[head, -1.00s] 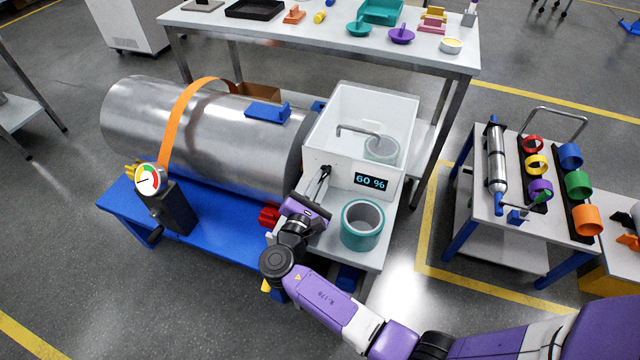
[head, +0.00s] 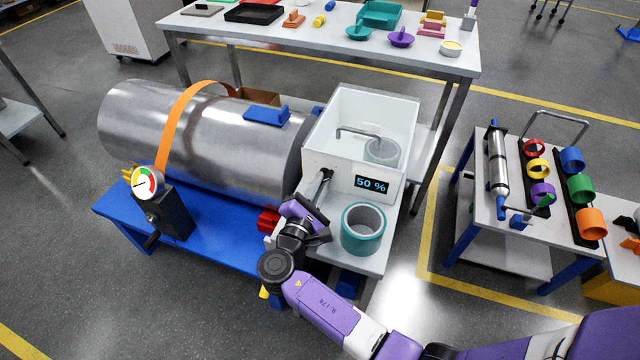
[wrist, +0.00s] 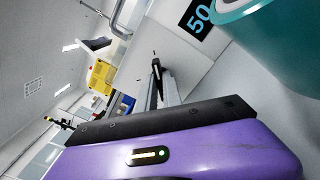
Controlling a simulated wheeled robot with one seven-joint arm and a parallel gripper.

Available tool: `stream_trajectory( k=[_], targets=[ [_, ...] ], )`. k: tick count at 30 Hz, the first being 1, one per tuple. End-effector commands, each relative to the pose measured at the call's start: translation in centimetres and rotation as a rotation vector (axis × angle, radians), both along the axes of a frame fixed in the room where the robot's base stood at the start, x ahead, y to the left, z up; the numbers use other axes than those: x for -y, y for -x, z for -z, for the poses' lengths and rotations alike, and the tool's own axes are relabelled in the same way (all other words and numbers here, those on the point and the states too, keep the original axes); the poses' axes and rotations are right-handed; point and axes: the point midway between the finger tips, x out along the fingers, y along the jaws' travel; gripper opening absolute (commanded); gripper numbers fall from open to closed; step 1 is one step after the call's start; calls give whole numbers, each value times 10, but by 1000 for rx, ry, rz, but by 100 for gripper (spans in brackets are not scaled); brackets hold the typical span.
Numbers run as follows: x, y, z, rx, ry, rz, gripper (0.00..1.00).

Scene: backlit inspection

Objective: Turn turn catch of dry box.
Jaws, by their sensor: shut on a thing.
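The dry box (head: 345,119) is a white open-topped box on a light bench. Its front carries a black display (head: 373,183) reading "50 %", partly seen in the wrist view (wrist: 197,18). My gripper (head: 324,176) is at the left part of the box's front face, its fingers reaching up to the face. It is shut on the turn catch, which is mostly hidden by the fingers. In the wrist view the fingers (wrist: 160,85) meet close to the white face. How far the catch is turned cannot be told.
A teal ring with a grey lining (head: 363,229) stands close to the right of my gripper. A bent metal rod and another ring (head: 382,151) are inside the box. A large steel cylinder (head: 215,140) lies to the left, with a dial gauge (head: 146,183) before it.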

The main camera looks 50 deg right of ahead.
Motion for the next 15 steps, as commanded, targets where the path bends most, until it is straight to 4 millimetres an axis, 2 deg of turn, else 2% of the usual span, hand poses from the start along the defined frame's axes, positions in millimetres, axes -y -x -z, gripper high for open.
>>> stream_trajectory(
  k=[3,4,6,7,15],
  targets=[
    [-1,0,1,0,-2,-1,0],
    [-1,0,1,0,-2,-1,16],
    [-1,0,1,0,-1,-1,30],
    [-1,0,1,0,-1,-1,32],
    [0,0,0,0,-1,-1,32]
  ],
)
